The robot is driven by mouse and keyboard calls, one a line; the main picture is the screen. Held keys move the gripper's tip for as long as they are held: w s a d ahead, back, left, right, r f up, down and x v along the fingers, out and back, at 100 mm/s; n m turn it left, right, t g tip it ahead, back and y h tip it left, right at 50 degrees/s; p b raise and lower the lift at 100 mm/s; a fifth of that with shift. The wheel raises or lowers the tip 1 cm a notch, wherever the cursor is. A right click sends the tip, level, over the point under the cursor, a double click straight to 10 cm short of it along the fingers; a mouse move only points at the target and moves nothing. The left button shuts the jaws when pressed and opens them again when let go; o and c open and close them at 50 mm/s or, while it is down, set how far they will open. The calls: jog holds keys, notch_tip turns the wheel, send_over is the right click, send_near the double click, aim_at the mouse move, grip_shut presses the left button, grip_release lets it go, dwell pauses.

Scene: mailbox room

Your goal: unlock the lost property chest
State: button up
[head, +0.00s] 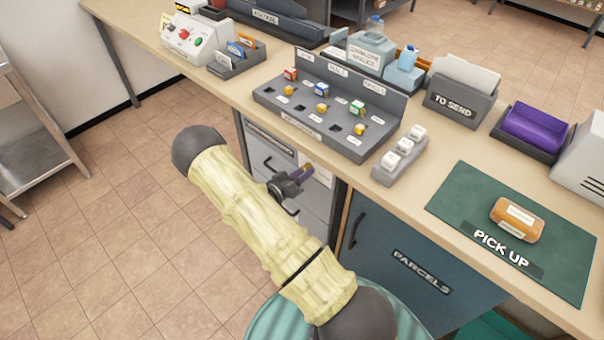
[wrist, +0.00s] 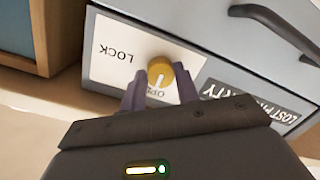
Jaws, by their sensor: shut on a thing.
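The lost property chest (head: 312,208) is a grey front under the counter, partly hidden by my arm. In the wrist view its dark label (wrist: 245,100) appears upside down beside a white plate (wrist: 112,55) reading LOCK and OPEN. A round yellow knob (wrist: 160,70) sits on that plate; its pale mark points down in the picture, toward the partly hidden OPEN. My gripper (wrist: 159,92) has a purple finger on each side of the knob and is shut on it.
A dark handle (wrist: 275,30) is on the chest front, right of the knob in the wrist view. The blue PARCELS door (head: 410,255) stands right of the chest. A sorting rack (head: 335,115) and green PICK UP mat (head: 460,190) are on the counter above.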

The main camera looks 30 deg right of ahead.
jog(key=o, duration=1)
jog(key=shift+a, duration=0.15)
jog(key=v, duration=1.7)
jog(key=shift+a+r+b, duration=0.1)
jog(key=shift+b, duration=0.3)
